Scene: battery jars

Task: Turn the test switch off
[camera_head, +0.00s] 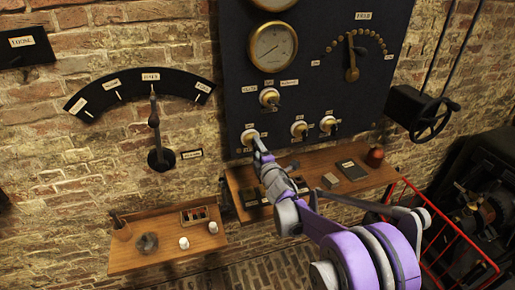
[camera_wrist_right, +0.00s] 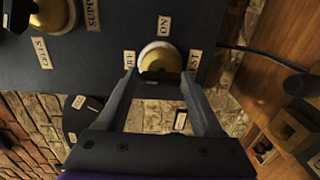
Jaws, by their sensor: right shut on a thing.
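The test switch (camera_head: 250,136) is a round cream and brass knob at the lower left of the dark panel. In the right wrist view the test switch (camera_wrist_right: 158,58) has small labels around it, one reading "ON" and one partly hidden ending in "ST". My right gripper (camera_head: 258,147) is at the switch, and in the wrist view my right gripper (camera_wrist_right: 161,80) has its fingers on either side of the dark lever below the knob. It is shut on that lever. The fingers partly cover the lever and labels, so its exact setting is unclear. My left gripper is out of view.
Similar switches (camera_head: 269,97) (camera_head: 299,129) (camera_head: 328,124) sit close by on the panel (camera_head: 232,60). A wooden shelf (camera_head: 345,184) with small boxes runs just below.

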